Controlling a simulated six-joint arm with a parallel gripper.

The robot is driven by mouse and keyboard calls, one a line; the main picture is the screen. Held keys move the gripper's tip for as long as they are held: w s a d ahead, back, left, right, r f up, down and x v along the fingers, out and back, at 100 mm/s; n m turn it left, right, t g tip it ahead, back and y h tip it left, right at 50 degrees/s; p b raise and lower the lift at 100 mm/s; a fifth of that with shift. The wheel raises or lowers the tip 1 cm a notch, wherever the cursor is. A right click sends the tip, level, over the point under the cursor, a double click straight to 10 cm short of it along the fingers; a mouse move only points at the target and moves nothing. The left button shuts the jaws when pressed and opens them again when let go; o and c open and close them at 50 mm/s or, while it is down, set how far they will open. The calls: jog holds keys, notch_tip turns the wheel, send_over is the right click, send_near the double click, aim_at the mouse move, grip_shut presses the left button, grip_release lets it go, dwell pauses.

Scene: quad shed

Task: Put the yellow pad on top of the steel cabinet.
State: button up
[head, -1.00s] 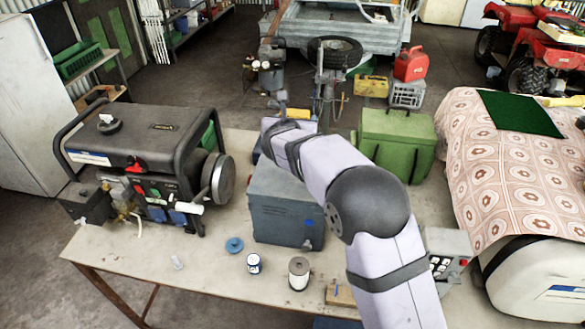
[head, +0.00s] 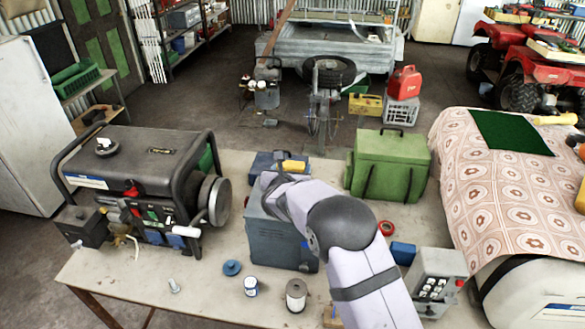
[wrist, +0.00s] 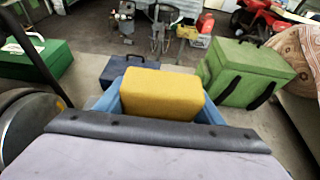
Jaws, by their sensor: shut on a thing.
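The yellow pad (wrist: 162,92) is a thick rectangular block at the centre of the wrist view. My gripper (wrist: 163,103) is shut on it, with light blue surfaces beside it. In the head view the pad (head: 293,166) shows small, just beyond the end of my arm. A grey-blue metal box on the bench, which looks like the steel cabinet (head: 275,244), stands under my arm. My arm hides part of its top, and I cannot tell whether the pad touches it.
A black generator (head: 140,165) stands left of the cabinet, a green case (head: 388,165) right of it. A dark blue box (head: 262,164) is behind. A blue lid (head: 232,267) and small cans sit in front. A grey keypad box (head: 437,272) is at right.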

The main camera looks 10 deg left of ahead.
jog(key=shift+f, duration=0.2)
jog(key=shift+f+b, duration=0.2)
jog(key=shift+b, duration=0.1)
jog(key=o, duration=1)
jog(key=shift+r+p, duration=0.2)
jog(key=shift+p, duration=0.1)
jog(key=shift+s, duration=0.1)
jog(key=shift+s+r+b, duration=0.15)
jog(key=shift+s+b, duration=0.2)
jog(key=b+v, duration=0.4)
jog(key=v, duration=0.7)
